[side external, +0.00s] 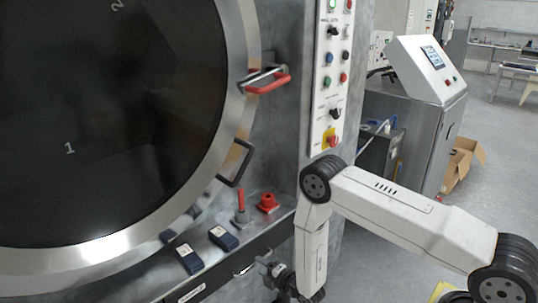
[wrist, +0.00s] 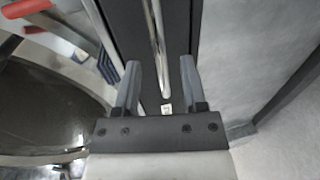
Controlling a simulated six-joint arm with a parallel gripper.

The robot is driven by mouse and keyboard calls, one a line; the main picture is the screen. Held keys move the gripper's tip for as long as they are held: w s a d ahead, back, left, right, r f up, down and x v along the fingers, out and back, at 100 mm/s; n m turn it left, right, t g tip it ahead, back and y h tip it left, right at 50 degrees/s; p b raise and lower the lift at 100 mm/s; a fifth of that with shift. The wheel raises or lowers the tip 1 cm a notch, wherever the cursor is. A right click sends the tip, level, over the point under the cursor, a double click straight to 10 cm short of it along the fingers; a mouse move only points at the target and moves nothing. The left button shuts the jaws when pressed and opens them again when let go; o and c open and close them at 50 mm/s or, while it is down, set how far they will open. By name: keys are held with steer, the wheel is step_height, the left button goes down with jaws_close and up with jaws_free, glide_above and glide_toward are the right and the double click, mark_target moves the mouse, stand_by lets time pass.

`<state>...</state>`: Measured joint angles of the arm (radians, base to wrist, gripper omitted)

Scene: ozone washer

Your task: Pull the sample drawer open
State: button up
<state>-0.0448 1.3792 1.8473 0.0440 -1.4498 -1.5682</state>
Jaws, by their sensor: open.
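The sample drawer shows in the side external view as a dark front (side external: 218,279) under the grey ledge, at the bottom. Its metal bar handle (side external: 245,268) sits on that front, partly cut off from clear view by my gripper. My gripper (side external: 268,270) is at the right end of the drawer, close to the handle. In the wrist view my gripper (wrist: 160,64) is open, with one finger on each side of the shiny handle bar (wrist: 157,45). The bar runs lengthwise between the fingers, with gaps showing on both sides. The drawer front (wrist: 178,22) is dark behind it. The drawer looks closed.
A large round door (side external: 110,130) with a red-gripped handle (side external: 268,82) fills the left. On the ledge stand a red lever (side external: 240,203), a red knob (side external: 267,202) and two dark blue boxes (side external: 222,238). A button panel (side external: 333,75) is above. Open floor lies at right.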

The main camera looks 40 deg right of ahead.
mark_target(257, 263)
steer(key=shift+x, duration=1.7)
jaws_close()
steer(key=shift+r, duration=0.1)
